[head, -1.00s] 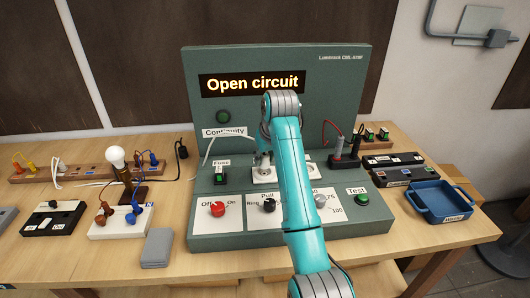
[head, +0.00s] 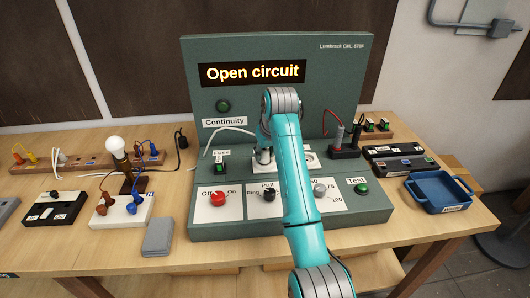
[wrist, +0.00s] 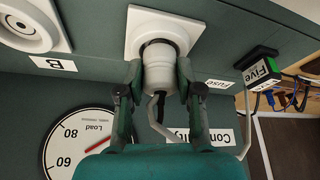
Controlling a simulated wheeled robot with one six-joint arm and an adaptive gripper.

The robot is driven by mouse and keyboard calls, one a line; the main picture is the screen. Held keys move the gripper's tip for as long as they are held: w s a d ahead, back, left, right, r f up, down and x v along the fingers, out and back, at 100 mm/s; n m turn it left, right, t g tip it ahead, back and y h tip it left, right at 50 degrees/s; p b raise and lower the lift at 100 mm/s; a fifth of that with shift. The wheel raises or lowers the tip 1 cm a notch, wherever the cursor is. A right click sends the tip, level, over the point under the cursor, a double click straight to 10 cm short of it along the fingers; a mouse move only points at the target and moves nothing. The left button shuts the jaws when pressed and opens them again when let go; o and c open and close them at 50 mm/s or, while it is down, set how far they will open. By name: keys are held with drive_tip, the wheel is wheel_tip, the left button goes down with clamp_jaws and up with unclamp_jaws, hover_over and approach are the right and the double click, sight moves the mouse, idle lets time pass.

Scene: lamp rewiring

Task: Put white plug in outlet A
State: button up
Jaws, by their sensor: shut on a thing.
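No letter shows for this outlet. A second round outlet (wrist: 20,24) with a "B" label is beside it. My arm partly hides the outlets in the head view.
The board's screen (head: 252,73) reads "Open circuit". A fuse switch (head: 220,167) and knobs are close to my gripper. A lamp (head: 116,147) stands on the left, a blue tray (head: 438,207) on the right. A white cord (head: 230,128) loops left of my gripper.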

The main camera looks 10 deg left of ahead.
drive_tip(key=shift+f, duration=0.45)
idle(0.9)
drive_tip(key=o, duration=1.2)
